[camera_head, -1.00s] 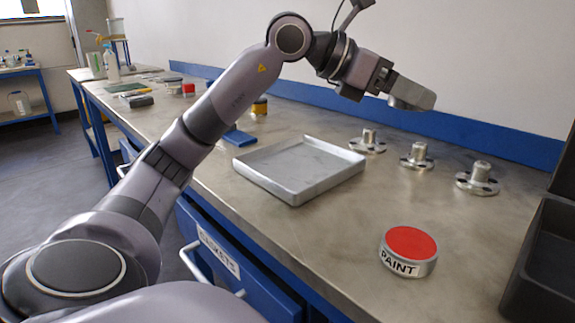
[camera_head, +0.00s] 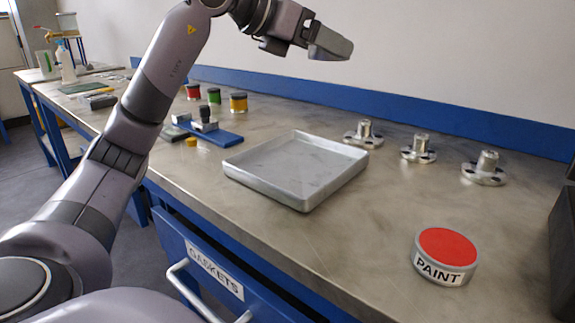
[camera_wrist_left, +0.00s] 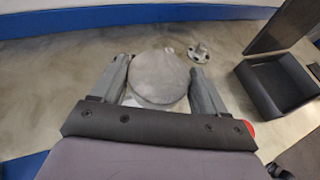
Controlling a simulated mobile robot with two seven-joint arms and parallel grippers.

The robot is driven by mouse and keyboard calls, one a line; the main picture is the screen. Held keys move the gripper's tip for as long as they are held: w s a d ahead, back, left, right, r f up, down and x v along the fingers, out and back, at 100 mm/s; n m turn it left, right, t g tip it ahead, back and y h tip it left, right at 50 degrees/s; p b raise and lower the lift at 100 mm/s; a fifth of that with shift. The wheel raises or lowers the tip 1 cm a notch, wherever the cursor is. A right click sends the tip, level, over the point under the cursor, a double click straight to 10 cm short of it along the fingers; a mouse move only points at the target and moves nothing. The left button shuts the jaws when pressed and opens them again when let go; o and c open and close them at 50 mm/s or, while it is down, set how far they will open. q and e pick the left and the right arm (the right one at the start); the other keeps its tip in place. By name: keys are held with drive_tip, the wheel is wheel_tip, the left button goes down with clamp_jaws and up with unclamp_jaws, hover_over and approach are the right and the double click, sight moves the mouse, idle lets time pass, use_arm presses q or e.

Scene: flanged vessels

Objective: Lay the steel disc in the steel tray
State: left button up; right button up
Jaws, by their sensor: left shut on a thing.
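The steel disc (camera_wrist_left: 158,78) is a flat, round grey plate between the two fingers in the left wrist view. My left gripper (camera_wrist_left: 160,85) is shut on it. In the head view my left gripper (camera_head: 328,42) is raised above the back of the bench, beyond the tray in the picture. There the disc is mostly hidden by the fingers. The steel tray (camera_head: 295,168) is square, shallow and empty, lying on the bench at mid-picture. My right gripper is not in view.
Three flanged steel fittings (camera_head: 418,150) stand in a row right of the tray. A red-topped PAINT tin (camera_head: 445,255) is at front right, beside a dark bin (camera_head: 565,240). Small jars (camera_head: 238,103) and a blue plate (camera_head: 215,135) lie left.

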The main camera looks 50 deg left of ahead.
use_arm(q)
drive_tip(key=shift+s+a+r, duration=0.1)
drive_tip(key=shift+a+r, duration=0.05)
drive_tip(key=shift+a, duration=0.05)
drive_tip(key=shift+a+f, duration=0.1)
drive_tip(key=shift+f, duration=0.25)
drive_tip(key=shift+f+b, duration=0.7)
drive_tip(key=shift+f, duration=0.15)
drive_tip(key=b, duration=0.2)
hover_over(314, 167)
wheel_tip(314, 167, down, 4)
wheel_tip(314, 167, down, 8)
drive_tip(key=b, duration=0.5)
drive_tip(key=shift+a+f, duration=0.1)
drive_tip(key=shift+f, duration=0.15)
drive_tip(key=shift+f+b, duration=0.3)
drive_tip(key=shift+f, duration=0.25)
wheel_tip(314, 167, down, 3)
drive_tip(key=shift+f+b, duration=0.2)
drive_tip(key=shift+b, duration=0.85)
drive_tip(key=shift+f, duration=0.3)
drive_tip(key=shift+r, duration=0.1)
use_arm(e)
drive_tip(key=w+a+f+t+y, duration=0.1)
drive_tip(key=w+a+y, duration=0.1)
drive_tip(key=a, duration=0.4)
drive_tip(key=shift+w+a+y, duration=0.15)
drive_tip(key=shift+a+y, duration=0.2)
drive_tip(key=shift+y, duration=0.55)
